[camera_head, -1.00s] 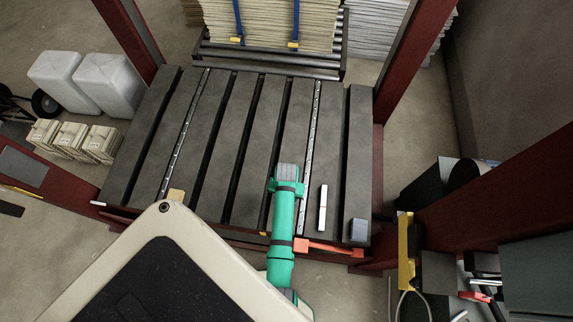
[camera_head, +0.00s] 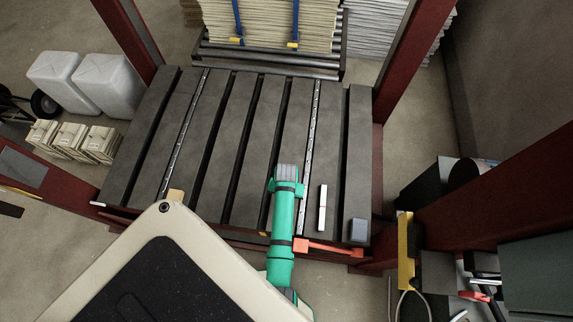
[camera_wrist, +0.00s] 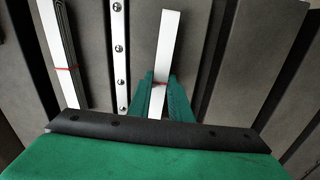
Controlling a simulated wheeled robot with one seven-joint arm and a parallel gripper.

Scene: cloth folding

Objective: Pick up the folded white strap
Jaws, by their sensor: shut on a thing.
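A white folded strap (camera_wrist: 171,40) with a thin red band around it shows in the middle of the wrist view. My gripper (camera_wrist: 160,85) is shut on it, with the green fingers on either side near the red band. The far end of the strap sticks out past the fingertips, over the dark slats. I cannot tell whether it still touches them. A second white strap bundle (camera_wrist: 66,50) with a red band lies to the left, apart from my gripper. In the head view this second strap (camera_head: 323,208) lies right of my green arm, which hides my fingers and the held strap.
The dark slatted table (camera_head: 216,135) has gaps between its slats and metal strips along it. A small grey block (camera_head: 358,230) sits at its front right corner. An orange-red bar (camera_head: 330,248) lies along the front edge. Red posts stand around the table. The slats further back are clear.

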